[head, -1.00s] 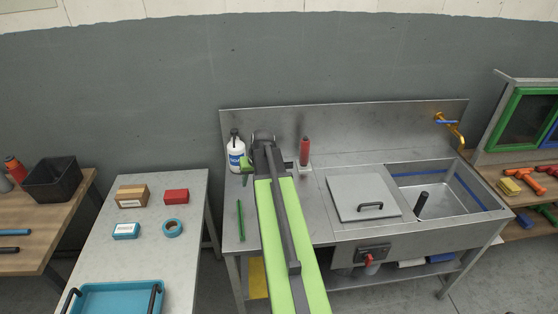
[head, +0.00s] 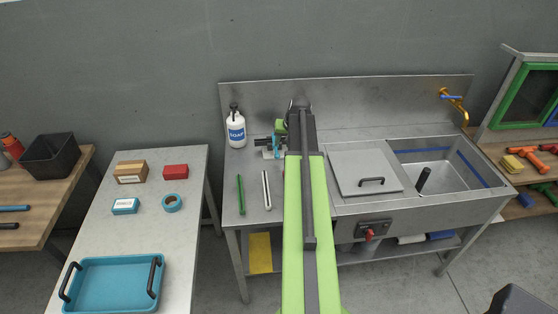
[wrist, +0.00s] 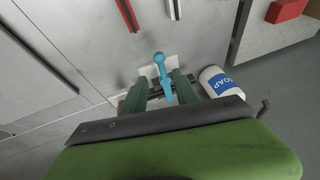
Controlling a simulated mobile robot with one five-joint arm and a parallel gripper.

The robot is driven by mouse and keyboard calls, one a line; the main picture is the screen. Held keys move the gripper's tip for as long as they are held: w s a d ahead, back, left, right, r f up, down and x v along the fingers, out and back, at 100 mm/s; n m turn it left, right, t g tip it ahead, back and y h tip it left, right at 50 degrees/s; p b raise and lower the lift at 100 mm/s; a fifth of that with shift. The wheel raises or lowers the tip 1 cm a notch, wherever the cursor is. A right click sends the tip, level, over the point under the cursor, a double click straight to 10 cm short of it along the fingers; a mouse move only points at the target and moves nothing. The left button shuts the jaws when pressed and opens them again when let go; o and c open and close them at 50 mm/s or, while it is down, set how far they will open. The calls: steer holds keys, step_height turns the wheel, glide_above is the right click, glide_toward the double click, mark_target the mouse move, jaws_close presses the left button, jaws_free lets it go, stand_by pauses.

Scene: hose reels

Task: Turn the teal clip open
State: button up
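The teal clip (wrist: 161,72) stands in the middle of the wrist view, on a pale plate (wrist: 172,73) on the steel counter. In the head view the teal clip (head: 263,142) shows just left of my arm. My gripper (wrist: 160,88) is open, with one green finger on each side of the clip's lower part. A gap seems to show between the clip and each finger; I cannot tell whether either touches it. In the head view my arm hides most of the gripper.
A white soap bottle (head: 236,130) stands close by to the left, beside the gripper in the wrist view (wrist: 217,80). Green (head: 240,195) and white (head: 267,190) rods lie on the counter in front. The sink lid (head: 365,168) is right of my arm. A steel backsplash (head: 380,104) rises behind.

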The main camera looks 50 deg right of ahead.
mark_target(277, 153)
steer(key=b+x, duration=0.6)
steer(key=x, duration=0.3)
steer(key=shift+r, duration=0.15)
steer(key=shift+s, duration=0.1)
jaws_close()
steer(key=shift+d, duration=0.1)
stand_by(0.7)
